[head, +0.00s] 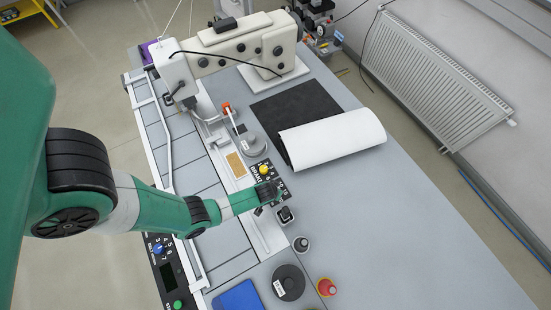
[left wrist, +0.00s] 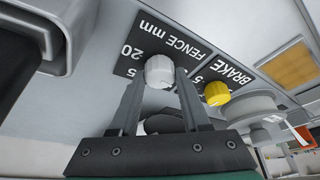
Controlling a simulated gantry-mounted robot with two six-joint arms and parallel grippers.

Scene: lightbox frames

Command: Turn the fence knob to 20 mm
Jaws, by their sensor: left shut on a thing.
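The fence knob (left wrist: 159,71) is white and sits on a dark plate (left wrist: 150,45) lettered "FENCE mm", with "20" and other partly covered numbers around it. My left gripper (left wrist: 160,80) is shut on this knob, one finger on each side, in the left wrist view. In the head view my left gripper (head: 270,193) reaches over the plate from the left and hides the knob. I cannot tell which number the knob points at. My right gripper is in neither view.
The yellow brake knob (left wrist: 217,93) stands close beside the fence knob; it also shows in the head view (head: 264,170). A white sewing machine (head: 240,45), a grey disc (head: 252,144) and a white roll (head: 335,137) lie beyond. The right of the table is clear.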

